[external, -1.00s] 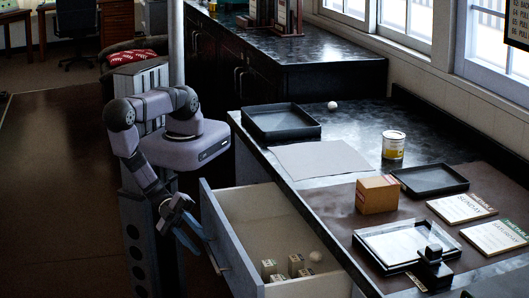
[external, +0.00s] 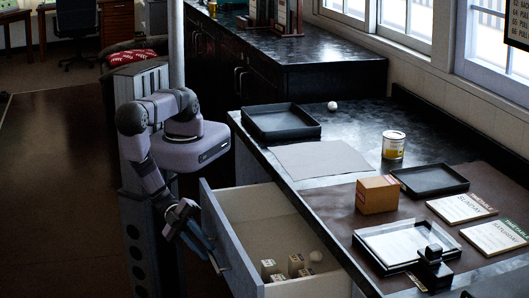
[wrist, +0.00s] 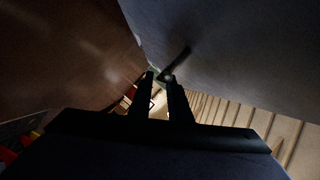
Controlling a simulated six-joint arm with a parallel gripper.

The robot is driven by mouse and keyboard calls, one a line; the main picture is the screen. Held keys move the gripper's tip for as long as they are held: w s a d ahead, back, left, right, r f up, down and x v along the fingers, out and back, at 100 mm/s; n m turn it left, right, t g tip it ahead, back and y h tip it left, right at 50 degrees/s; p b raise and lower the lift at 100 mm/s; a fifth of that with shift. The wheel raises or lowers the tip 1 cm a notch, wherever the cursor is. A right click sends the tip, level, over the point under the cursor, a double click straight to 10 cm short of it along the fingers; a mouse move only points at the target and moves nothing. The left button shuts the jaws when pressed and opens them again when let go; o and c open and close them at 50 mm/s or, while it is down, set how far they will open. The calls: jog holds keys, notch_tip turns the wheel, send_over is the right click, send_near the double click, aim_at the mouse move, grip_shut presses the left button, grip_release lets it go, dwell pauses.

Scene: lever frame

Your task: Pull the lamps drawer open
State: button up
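The grey drawer (external: 222,234) stands pulled out from the counter. Several small boxes (external: 295,263) and a white ball (external: 316,256) lie inside near its front right end. I cannot read a label on the drawer. A bar handle (external: 217,262) is on its outer face; it also shows as a dark bar in the wrist view (wrist: 178,62). My gripper (external: 209,247) is low beside the drawer front, close to the handle. In the wrist view my gripper's fingers (wrist: 160,80) are apart with a gap between them. The handle's end appears by the right fingertip; contact is unclear.
The counter above holds a black tray (external: 282,134), a yellow can (external: 393,145), a cardboard box (external: 377,194), another black tray (external: 430,180) and a stamp-like black device (external: 432,268). Open brown floor (external: 60,190) lies left of my arm.

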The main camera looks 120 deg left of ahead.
aim_at(207, 250)
jog(key=shift+x, duration=1.85)
grip_shut()
